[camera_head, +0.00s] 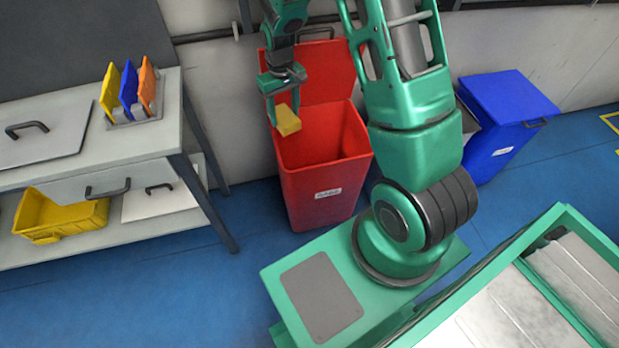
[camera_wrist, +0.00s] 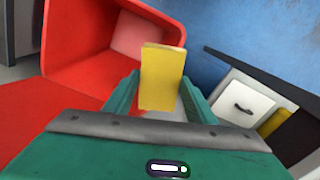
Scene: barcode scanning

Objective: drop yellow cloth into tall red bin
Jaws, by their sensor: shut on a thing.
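The yellow cloth (camera_head: 287,121) is a small folded block. My gripper (camera_head: 284,104) is shut on it and holds it above the left part of the open mouth of the tall red bin (camera_head: 322,190). In the wrist view the cloth (camera_wrist: 162,78) sits between the two green fingers of my gripper (camera_wrist: 160,95). The bin (camera_wrist: 75,50) shows behind and to the left of it, with its interior in view. The bin's red lid stands raised at the back. The bin floor is partly hidden.
A blue bin (camera_head: 495,145) stands at the right by the wall. A grey workbench (camera_head: 160,140) at the left holds a rack with yellow, blue and orange cloths (camera_head: 130,92). A yellow crate (camera_head: 60,215) is on its lower shelf. Blue floor lies between bench and red bin.

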